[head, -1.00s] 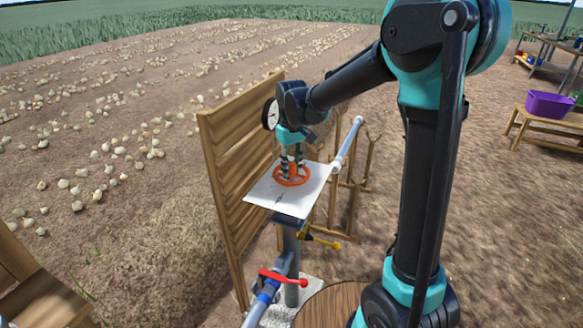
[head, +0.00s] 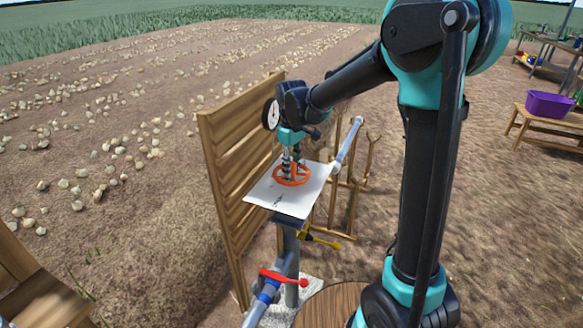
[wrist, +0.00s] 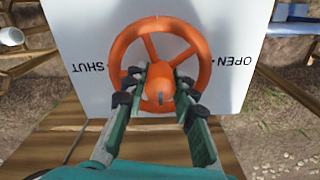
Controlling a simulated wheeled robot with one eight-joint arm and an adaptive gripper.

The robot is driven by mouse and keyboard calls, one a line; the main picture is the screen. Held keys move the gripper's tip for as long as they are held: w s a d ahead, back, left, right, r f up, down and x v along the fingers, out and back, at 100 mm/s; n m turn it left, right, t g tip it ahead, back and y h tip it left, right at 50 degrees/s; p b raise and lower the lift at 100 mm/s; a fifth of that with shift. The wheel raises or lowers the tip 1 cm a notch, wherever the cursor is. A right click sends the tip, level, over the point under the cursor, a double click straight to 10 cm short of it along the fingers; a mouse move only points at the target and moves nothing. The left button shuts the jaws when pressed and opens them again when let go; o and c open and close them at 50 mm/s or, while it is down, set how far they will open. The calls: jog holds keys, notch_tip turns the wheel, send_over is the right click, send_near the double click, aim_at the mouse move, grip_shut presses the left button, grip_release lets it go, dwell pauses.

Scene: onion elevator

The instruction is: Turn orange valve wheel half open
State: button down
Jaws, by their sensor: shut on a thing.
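The orange valve wheel (head: 304,180) lies flat above a white plate (head: 262,192) on a grey post. In the wrist view the wheel (wrist: 204,48) shows a rim, spokes and a central hub with a small dark mark. The white plate (wrist: 110,20) reads SHUT on the left and OPEN on the right. My gripper (head: 290,172) points down onto the wheel from above. In the wrist view my gripper (wrist: 160,78) has one finger on each side of the hub, inside the rim, shut on the wheel. The fingers hide part of the near spokes and rim.
A wooden plank screen (head: 235,150) stands close on the left. A round gauge (head: 271,114) shows beside my wrist. Below the plate are a yellow lever (head: 322,241) and a red lever (head: 284,278) on pipework. A grey pipe (head: 347,143) rises at the right.

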aim_at(292, 163)
jog(key=c, duration=1.2)
grip_release()
jog(key=shift+r, duration=0.1)
notch_tip(292, 163, up, 12)
jog(key=shift+f, duration=0.1)
jog(key=s+d+f+m+t, duration=0.1)
jog(key=s+d+f+m, duration=0.2)
jog(key=s+d+f, duration=0.3)
jog(key=s+d+f+m+t, duration=0.1)
jog(key=s+d+f+m, duration=0.3)
jog(key=s+d+f, duration=0.3)
jog(key=s+d+f+m+t, duration=0.2)
jog(key=s+d+f+m, duration=0.2)
jog(key=d, duration=0.6)
jog(key=shift+s+d+f, duration=0.2)
jog(key=shift+s+f, duration=0.4)
jog(key=shift+f, duration=0.25)
jog(key=shift+s+d+f, duration=0.15)
jog(key=shift+s+f, duration=0.4)
jog(key=shift+f, duration=0.3)
